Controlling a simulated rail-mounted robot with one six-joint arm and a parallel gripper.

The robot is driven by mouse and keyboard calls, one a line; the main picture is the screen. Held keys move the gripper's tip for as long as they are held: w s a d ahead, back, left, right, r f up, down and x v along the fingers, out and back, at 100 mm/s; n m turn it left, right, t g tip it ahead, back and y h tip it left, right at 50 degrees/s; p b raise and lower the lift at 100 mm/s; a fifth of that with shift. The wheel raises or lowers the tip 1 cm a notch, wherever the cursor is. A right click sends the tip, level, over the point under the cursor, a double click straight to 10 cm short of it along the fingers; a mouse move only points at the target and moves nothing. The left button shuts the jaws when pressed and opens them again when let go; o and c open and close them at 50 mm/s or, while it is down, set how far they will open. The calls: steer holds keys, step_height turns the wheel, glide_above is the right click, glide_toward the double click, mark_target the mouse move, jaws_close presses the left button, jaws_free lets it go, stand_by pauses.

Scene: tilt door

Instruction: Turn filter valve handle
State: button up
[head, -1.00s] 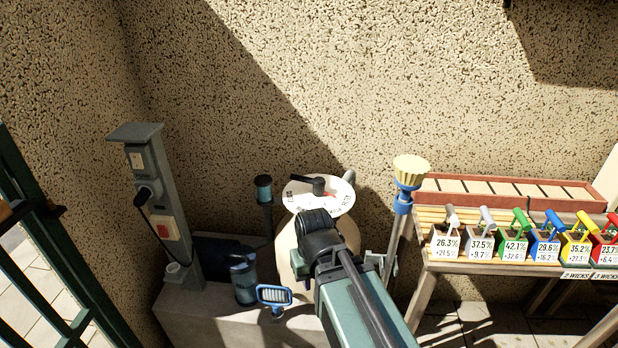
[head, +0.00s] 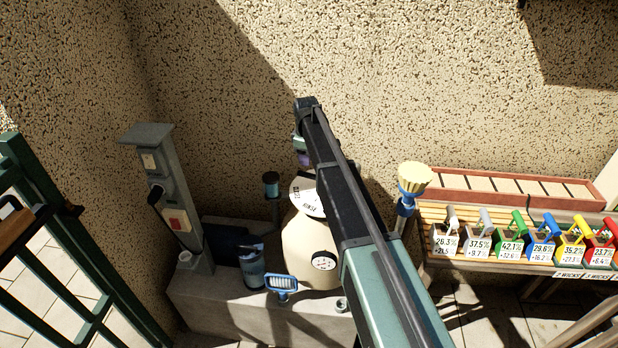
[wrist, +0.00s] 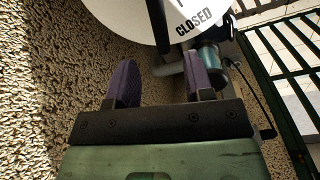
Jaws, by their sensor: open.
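The filter is a beige tank (head: 308,245) with a white dial plate (head: 303,192) on top. My arm crosses in front of the dial's right part and hides the handle in the head view. In the wrist view the dial plate (wrist: 110,14) fills the top, with the word CLOSED on it. A dark bar, apparently the valve handle (wrist: 156,18), runs down across the plate toward the gap between my fingers. My gripper (wrist: 158,62) is open, with two purple fingers apart and nothing seen held between them. I cannot tell whether a finger touches the handle.
A yellow-headed brush (head: 414,178) stands right of my arm. A green gate (head: 60,240) is far left.

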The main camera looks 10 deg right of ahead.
steer(key=f+b, duration=0.4)
steer(key=f, duration=0.1)
steer(key=f+b, duration=0.2)
steer(key=f, duration=0.1)
steer(key=shift+w+d+f, duration=0.1)
steer(key=shift+w+d, duration=0.1)
steer(key=shift+w, duration=0.05)
steer(key=shift+c, duration=0.4)
jaws_close()
